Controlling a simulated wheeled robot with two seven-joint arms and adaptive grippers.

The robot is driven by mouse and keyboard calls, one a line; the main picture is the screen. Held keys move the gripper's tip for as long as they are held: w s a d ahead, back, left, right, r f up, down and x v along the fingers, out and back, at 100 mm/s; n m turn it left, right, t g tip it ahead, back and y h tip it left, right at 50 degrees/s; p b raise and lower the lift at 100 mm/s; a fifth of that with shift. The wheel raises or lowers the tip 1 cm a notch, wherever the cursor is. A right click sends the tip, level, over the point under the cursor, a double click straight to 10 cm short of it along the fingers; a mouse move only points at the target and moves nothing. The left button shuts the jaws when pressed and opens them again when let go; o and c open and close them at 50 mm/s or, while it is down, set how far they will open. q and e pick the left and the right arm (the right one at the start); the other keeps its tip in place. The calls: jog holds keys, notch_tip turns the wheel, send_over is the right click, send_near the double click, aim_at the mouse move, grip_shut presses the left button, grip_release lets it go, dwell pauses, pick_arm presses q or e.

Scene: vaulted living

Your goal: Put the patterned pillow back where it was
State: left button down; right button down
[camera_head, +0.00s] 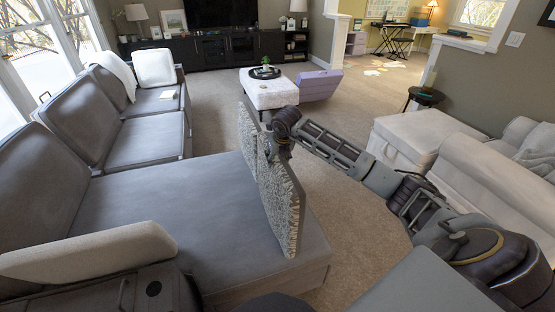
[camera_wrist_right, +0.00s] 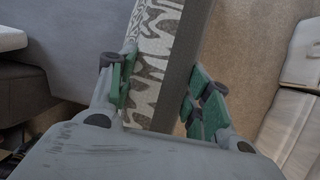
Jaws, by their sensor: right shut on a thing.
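The patterned pillow (camera_head: 280,205) is grey and white. It stands on edge, nearly upright, at the right side of the grey sofa's chaise (camera_head: 165,225); I cannot tell whether its lower edge touches the seat. My right gripper (camera_head: 273,143) is shut on the pillow near its top edge. In the right wrist view the patterned pillow (camera_wrist_right: 158,40) lies between the green finger pads of the right gripper (camera_wrist_right: 165,68), with its plain dark side facing right. My left gripper is not in view.
A white ottoman (camera_head: 268,92) with a tray stands beyond. A pale sofa (camera_head: 480,165) is at right. Carpet (camera_head: 335,215) between the sofas is clear.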

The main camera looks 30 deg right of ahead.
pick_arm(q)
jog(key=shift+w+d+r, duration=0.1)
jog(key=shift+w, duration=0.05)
pick_arm(e)
jog(key=c, duration=0.7)
grip_release()
jog(key=shift+f, duration=0.2)
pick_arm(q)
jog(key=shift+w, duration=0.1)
pick_arm(e)
jog(key=shift+o, duration=0.6)
jog(key=shift+r, duration=0.1)
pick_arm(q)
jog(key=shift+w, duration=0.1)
pick_arm(e)
jog(key=shift+r, duration=0.1)
jog(key=shift+s+r, duration=0.25)
jog(key=shift+r, duration=0.3)
jog(key=v, duration=0.9)
jog(key=shift+v, duration=0.75)
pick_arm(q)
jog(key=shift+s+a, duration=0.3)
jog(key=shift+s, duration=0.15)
